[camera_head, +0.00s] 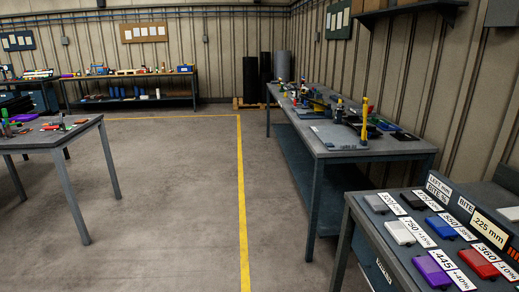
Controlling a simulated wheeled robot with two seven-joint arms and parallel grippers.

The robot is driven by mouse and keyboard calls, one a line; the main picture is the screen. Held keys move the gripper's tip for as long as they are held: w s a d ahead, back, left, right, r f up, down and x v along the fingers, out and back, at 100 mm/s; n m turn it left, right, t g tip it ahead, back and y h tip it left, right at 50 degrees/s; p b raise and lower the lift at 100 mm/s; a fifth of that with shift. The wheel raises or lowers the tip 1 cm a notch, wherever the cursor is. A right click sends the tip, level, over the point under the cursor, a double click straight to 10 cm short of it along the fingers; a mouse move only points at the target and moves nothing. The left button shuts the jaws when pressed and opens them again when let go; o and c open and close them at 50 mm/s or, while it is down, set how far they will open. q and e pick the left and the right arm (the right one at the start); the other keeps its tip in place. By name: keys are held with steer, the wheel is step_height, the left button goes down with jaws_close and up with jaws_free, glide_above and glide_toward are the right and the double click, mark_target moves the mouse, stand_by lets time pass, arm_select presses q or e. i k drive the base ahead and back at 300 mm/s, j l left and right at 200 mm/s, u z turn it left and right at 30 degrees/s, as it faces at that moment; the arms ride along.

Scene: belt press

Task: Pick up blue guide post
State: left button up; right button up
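I cannot make out a blue guide post for certain. Small coloured pieces (40,126) lie on the table at the left, too small to tell apart. A bench (345,145) at the right along the wall carries dark equipment with upright yellow posts (364,118) and some bluish parts. Neither of my grippers is in view.
A near right table holds labelled blocks, including a blue block (440,228), a red block (477,261) and a purple block (432,272). A cluttered back bench (130,76) stands at the far wall. The floor (170,200) between the tables is clear, with a yellow line (241,190).

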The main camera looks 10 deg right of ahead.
mark_target(338, 112)
steer(key=i+j+z, duration=0.15)
steer(key=i, duration=1.65)
steer(key=i+z, duration=0.45)
steer(key=i+j+z, duration=0.25)
steer(key=z, duration=0.2)
steer(key=i+j+z, duration=0.45)
steer(key=l, duration=0.1)
